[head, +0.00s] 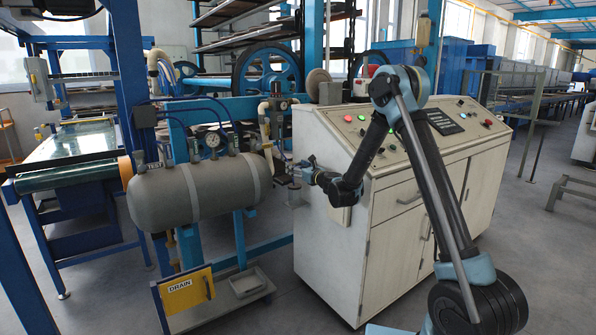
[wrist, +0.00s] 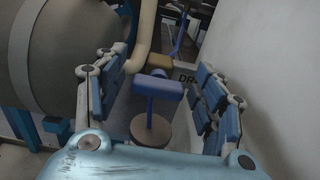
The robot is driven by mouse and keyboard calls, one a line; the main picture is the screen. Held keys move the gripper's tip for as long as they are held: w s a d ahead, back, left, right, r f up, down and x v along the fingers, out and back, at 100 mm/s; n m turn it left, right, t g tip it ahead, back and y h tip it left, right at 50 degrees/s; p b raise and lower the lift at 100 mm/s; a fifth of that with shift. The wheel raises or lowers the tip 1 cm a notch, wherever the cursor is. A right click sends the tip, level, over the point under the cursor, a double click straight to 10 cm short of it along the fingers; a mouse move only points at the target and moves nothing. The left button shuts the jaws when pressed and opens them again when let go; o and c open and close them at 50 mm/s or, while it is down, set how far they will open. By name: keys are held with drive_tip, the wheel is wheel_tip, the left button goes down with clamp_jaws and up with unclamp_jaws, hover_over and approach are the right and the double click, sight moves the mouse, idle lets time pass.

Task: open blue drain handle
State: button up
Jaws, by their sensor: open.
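A blue handle (wrist: 158,87) on a blue stem shows in the wrist view, between my gripper's two fingers. A brass-coloured fitting (wrist: 159,61) is just behind it, and a brown round disc (wrist: 151,130) is below. My gripper (wrist: 160,75) is open, with a finger on each side of the handle and visible gaps to both. In the head view my gripper (head: 302,169) is between the grey tank and the control cabinet; I cannot make out the handle clearly there.
The grey tank (head: 200,189) with gauges is close left of my gripper. The beige control cabinet (head: 330,225) is close right. A beige pipe (wrist: 142,38) rises beside the handle. A yellow DRAIN sign (head: 188,290) is low in front.

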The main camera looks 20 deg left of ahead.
drive_tip(key=c, duration=1.1)
drive_tip(key=shift+o, duration=0.2)
drive_tip(key=shift+n, duration=0.4)
drive_tip(key=n, duration=0.4)
drive_tip(key=shift+s+a, duration=0.1)
drive_tip(key=n, duration=0.4)
drive_tip(key=shift+s+f, duration=0.1)
drive_tip(key=n, duration=0.5)
drive_tip(key=shift+s+a+f, duration=0.1)
drive_tip(key=shift+f, duration=0.05)
drive_tip(key=n, duration=0.4)
drive_tip(key=shift+s+f, duration=0.1)
